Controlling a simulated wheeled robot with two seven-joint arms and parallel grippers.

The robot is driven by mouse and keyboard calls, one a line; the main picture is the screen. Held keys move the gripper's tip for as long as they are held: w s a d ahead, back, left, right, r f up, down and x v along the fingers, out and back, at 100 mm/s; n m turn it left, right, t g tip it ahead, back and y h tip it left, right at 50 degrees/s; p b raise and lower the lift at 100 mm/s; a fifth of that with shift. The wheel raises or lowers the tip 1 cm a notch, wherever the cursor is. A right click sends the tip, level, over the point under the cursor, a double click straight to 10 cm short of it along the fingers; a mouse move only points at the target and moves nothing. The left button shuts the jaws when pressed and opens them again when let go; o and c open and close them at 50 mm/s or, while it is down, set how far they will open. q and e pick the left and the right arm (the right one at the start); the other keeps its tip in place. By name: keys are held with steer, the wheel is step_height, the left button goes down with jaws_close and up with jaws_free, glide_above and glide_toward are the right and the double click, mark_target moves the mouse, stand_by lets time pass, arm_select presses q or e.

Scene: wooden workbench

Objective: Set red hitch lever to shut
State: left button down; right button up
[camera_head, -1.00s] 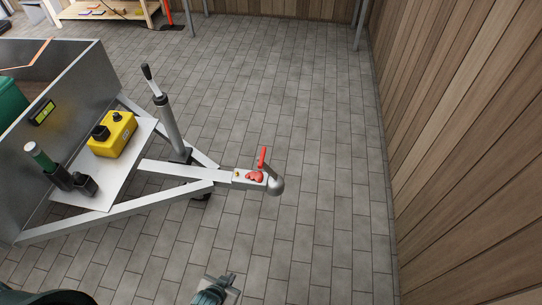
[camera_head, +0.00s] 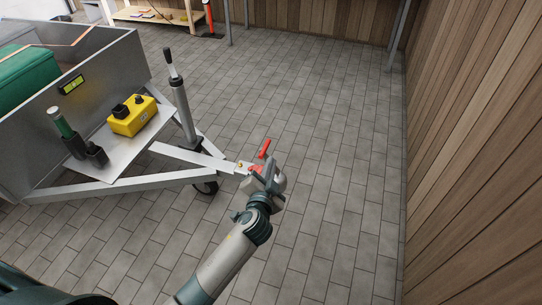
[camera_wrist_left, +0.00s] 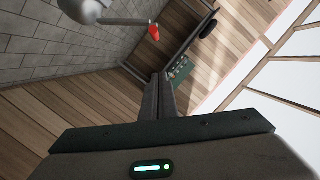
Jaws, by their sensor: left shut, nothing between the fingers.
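The red hitch lever (camera_head: 264,148) stands up at a tilt from the coupling at the front end of the trailer drawbar (camera_head: 205,160). In the left wrist view its red end (camera_wrist_left: 154,32) shows at the upper middle, beside the rounded grey coupling head (camera_wrist_left: 85,9). My left gripper (camera_head: 268,177) is at the coupling, just below the lever in the head view, and covers part of the coupling. Its fingers (camera_wrist_left: 158,92) are shut with nothing between them, apart from the lever's red end in the wrist view. My right gripper is not in view.
The jockey wheel post with its crank (camera_head: 181,100) rises left of the coupling. A wooden wall (camera_head: 470,150) stands at right. The tiled floor between is clear.

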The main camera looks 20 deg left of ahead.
arm_select(q)
steer(key=shift+w, duration=0.15)
steer(key=w+a+f+b, duration=0.1)
steer(key=w+a+f, duration=0.3)
steer(key=w, duration=0.5)
steer(key=shift+w+f, duration=0.3)
steer(key=shift+f, duration=0.15)
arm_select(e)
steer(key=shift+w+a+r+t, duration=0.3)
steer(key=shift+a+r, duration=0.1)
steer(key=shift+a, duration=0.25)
arm_select(q)
steer(key=shift+a, duration=0.15)
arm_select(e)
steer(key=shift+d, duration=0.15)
